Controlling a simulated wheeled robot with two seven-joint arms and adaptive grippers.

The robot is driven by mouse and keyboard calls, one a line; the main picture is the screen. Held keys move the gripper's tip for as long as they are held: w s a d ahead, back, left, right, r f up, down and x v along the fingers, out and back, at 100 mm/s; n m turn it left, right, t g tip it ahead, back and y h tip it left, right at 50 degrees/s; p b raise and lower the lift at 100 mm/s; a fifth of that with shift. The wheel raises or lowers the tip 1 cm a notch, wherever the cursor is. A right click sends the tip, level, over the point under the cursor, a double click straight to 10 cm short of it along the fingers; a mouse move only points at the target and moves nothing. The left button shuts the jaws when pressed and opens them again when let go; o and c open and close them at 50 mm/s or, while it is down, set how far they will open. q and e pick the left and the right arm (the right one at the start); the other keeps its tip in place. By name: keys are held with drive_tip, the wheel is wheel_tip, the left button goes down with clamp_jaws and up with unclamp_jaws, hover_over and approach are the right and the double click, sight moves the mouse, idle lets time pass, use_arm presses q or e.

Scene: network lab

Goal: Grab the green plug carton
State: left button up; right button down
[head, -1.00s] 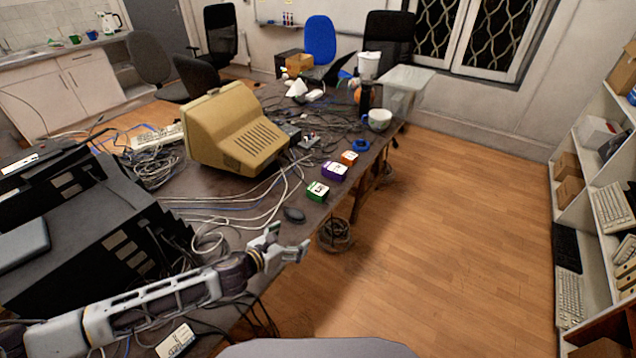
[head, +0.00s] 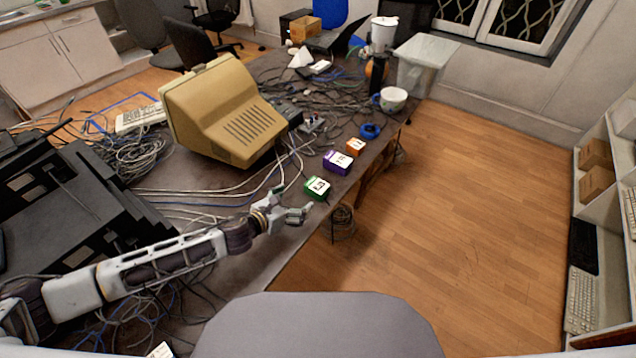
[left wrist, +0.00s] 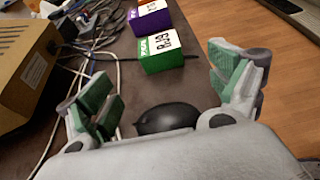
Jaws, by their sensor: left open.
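The green plug carton (head: 317,188) is a small green box with a white label on top. It sits near the right edge of the table. In the left wrist view the green carton (left wrist: 161,54) lies ahead of my gripper, between the lines of its fingers. My left gripper (head: 290,203) is open and empty, just short of the carton and apart from it. Its spread fingers (left wrist: 165,98) show in the left wrist view. A dark mouse (left wrist: 167,118) lies between the finger bases and the carton. My right gripper is not in view.
A purple carton (head: 338,162) and an orange carton (head: 355,147) stand in a row beyond the green one. A beige monitor (head: 225,110) stands to the left, with cables across the table. A blue tape roll (head: 370,131) and a cup (head: 393,99) are farther back.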

sight(313, 189)
use_arm(q)
drive_tip(key=shift+r, duration=0.1)
drive_tip(key=shift+w+d, duration=0.15)
drive_tip(key=shift+w, duration=0.05)
drive_tip(key=shift+w+d+f+b, duration=0.35)
drive_tip(key=shift+w+f+b, duration=0.1)
drive_tip(key=shift+b, duration=0.1)
drive_tip(key=b+x, duration=0.1)
drive_tip(key=x, duration=0.2)
drive_tip(key=shift+w+d+f+b, duration=0.25)
drive_tip(key=shift+w+d+b, duration=0.15)
drive_tip(key=shift+w+b, duration=0.15)
drive_tip(key=shift+b+x, duration=0.75)
drive_tip(key=shift+x, duration=0.4)
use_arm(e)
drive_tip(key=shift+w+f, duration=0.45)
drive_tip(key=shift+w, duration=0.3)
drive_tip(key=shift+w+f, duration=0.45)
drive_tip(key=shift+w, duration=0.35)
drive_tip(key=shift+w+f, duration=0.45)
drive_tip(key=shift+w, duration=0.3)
use_arm(q)
drive_tip(key=shift+r, duration=0.1)
drive_tip(key=shift+w+d, duration=0.1)
drive_tip(key=shift+w, duration=0.05)
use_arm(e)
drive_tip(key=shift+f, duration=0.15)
